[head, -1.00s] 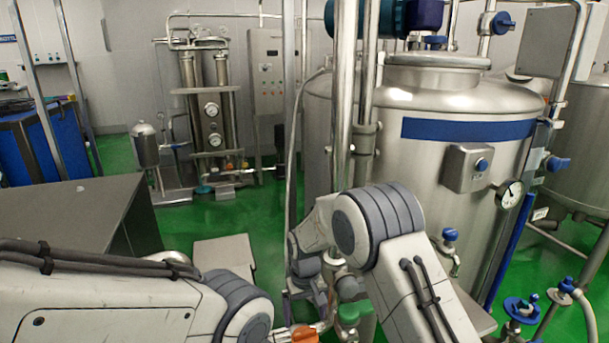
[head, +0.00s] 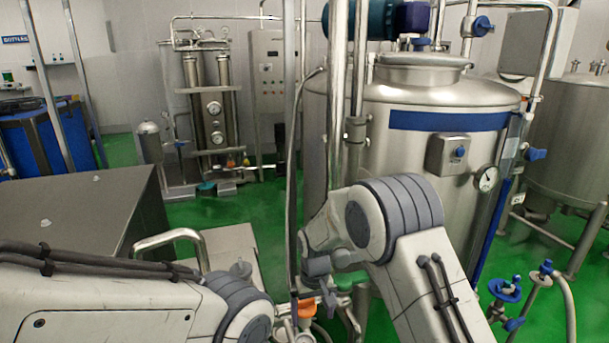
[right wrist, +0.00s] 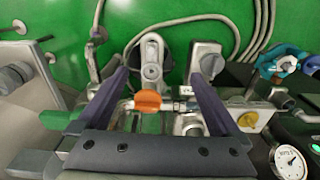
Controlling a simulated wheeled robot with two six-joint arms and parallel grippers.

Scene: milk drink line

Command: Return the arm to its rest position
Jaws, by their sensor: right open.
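My right arm (head: 395,220) is bent over the piping in front of the large steel tank. Its gripper (head: 322,285) points down in the head view, partly hidden by my own arm. In the right wrist view my right gripper (right wrist: 158,75) has its two purple-grey fingers wide apart, with nothing held between them. An orange valve handle (right wrist: 148,102) shows beyond and between the fingers; whether they touch anything is unclear. My left arm (head: 110,300) enters from the left, bent at the lower edge; its gripper is out of the picture.
The steel tank (head: 430,240) with a blue band stands behind my right arm. A grey metal box (head: 80,215) stands at left. Near the right gripper are an orange handle (head: 304,308), a green handle (head: 345,282) and, in the wrist view, a gauge (right wrist: 291,160). Green floor (head: 235,207) is open behind.

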